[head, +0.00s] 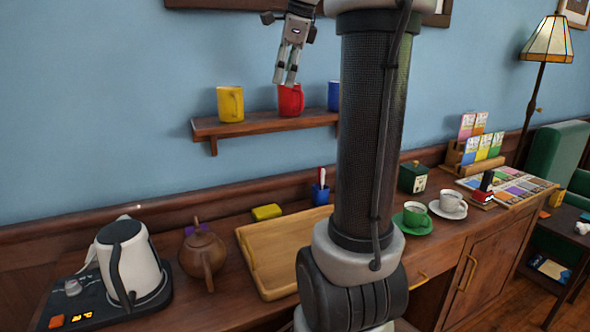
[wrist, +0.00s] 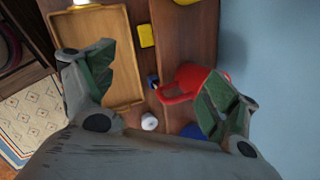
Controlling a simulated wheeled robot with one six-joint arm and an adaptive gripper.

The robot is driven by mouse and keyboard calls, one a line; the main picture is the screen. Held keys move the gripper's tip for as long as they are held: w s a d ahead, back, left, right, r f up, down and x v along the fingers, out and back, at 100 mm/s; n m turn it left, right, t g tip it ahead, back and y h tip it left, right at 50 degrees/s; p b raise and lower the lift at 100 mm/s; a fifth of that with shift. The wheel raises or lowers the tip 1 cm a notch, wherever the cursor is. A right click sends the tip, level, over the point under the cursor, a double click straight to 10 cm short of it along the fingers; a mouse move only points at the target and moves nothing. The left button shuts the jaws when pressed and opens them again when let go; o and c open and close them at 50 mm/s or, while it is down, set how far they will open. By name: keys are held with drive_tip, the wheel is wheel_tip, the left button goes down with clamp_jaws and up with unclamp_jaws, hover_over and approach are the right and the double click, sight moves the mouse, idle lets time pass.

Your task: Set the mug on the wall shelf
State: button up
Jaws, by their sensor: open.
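The wall shelf (head: 265,124) is a brown wood board on the blue wall; it also shows in the wrist view (wrist: 183,30). A yellow mug (head: 230,104), a red mug (head: 291,101) and a blue mug (head: 333,96) appear to stand on it. My column partly hides the blue mug. My gripper (head: 286,82) points down at the red mug's rim. In the wrist view the fingers are spread, and the right finger overlaps the red mug (wrist: 180,84). Nothing is held between the fingertips; contact with the mug cannot be told.
Below the shelf, the counter holds a kettle (head: 130,262), a brown teapot (head: 203,252), a wooden tray (head: 262,285), a yellow block (head: 267,212) and a blue pen cup (head: 320,193). A green cup (head: 413,214) and a white cup (head: 452,201) stand on saucers at right.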

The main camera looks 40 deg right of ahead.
drive_tip(key=s+a+f+n, duration=0.6)
drive_tip(key=s+f+n, duration=0.3)
drive_tip(key=n, duration=0.3)
drive_tip(key=s+a+f+n, duration=0.7)
drive_tip(key=s+f+n, duration=0.2)
drive_tip(key=s+n, duration=0.2)
drive_tip(key=shift+f+n, duration=0.3)
drive_tip(key=shift+n, duration=0.9)
